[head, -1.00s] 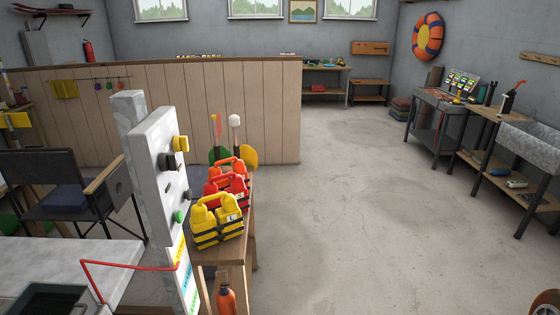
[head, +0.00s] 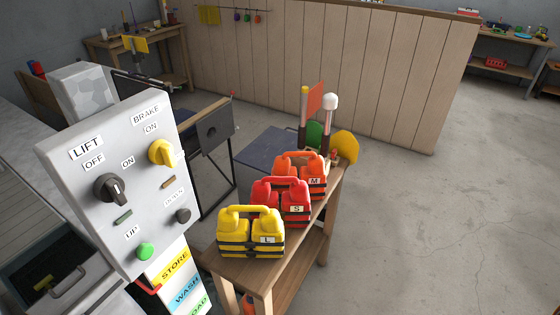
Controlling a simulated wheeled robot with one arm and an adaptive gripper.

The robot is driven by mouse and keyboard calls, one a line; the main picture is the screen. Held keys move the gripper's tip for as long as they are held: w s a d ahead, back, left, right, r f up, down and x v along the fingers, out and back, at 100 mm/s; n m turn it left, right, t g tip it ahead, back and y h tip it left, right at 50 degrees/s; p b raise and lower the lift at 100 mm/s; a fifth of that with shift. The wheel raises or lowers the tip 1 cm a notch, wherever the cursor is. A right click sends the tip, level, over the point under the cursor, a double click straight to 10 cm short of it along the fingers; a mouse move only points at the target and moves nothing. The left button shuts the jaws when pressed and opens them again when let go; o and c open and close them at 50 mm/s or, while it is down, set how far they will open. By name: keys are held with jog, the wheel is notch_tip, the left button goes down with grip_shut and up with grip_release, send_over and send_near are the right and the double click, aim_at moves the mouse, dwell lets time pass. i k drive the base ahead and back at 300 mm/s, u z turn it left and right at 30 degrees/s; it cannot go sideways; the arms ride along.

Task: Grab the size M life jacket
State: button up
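The orange life jacket labelled M (head: 301,174) stands farthest back of three in a row on a narrow wooden bench. In front of it stands the red life jacket labelled S (head: 281,203), which hides part of its lower front. The yellow life jacket labelled L (head: 251,233) is nearest. Each has a carrying loop on top and dark straps. My gripper is not in view.
The wooden bench (head: 297,264) has open floor on its right. A grey control panel (head: 115,185) with LIFT and BRAKE knobs stands at the left. Paddles (head: 330,120) stand behind the jackets.

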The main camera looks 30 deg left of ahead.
aim_at(314, 174)
jog(key=u, duration=0.95)
jog(key=i, duration=1.2)
jog(key=u, duration=1)
